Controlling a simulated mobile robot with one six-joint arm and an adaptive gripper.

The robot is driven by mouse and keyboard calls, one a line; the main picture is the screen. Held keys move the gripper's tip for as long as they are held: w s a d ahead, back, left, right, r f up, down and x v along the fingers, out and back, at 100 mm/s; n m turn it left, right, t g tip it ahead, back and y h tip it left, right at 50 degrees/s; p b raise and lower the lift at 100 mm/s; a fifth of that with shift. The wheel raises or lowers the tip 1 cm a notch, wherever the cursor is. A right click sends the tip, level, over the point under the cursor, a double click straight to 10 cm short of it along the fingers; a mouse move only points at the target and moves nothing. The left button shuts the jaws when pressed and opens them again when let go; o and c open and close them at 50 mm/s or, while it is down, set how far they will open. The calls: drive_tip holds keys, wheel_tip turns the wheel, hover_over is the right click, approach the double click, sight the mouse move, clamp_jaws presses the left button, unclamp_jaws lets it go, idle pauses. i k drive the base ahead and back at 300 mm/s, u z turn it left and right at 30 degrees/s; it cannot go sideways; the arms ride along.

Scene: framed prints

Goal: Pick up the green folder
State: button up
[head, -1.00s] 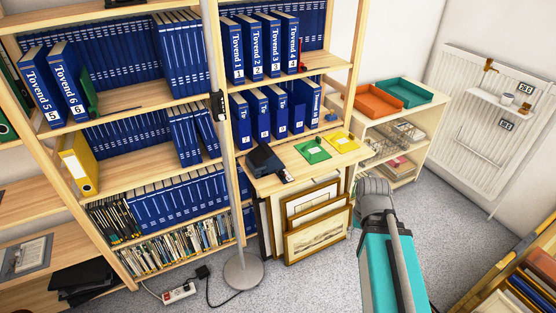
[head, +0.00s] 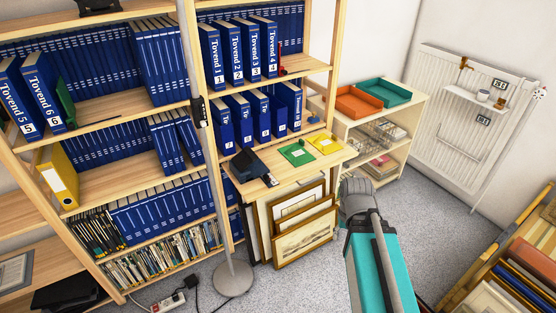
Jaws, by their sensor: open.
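My teal and grey arm reaches up from the bottom right, in front of the floor. No gripper fingers can be made out, so how my gripper stands to the folder does not show.
A floor lamp pole and its round base (head: 232,278) stand before the shelves. Framed prints (head: 303,240) lean under the desk top. A power strip (head: 168,301) lies on the floor. A white shelf unit (head: 412,105) and radiator (head: 470,110) stand right. Grey carpet between is clear.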

sight(294, 153)
drive_tip(key=z, duration=0.05)
drive_tip(key=k, duration=0.65)
drive_tip(key=u, duration=0.5)
drive_tip(key=i, duration=2.05)
drive_tip(key=z, duration=0.55)
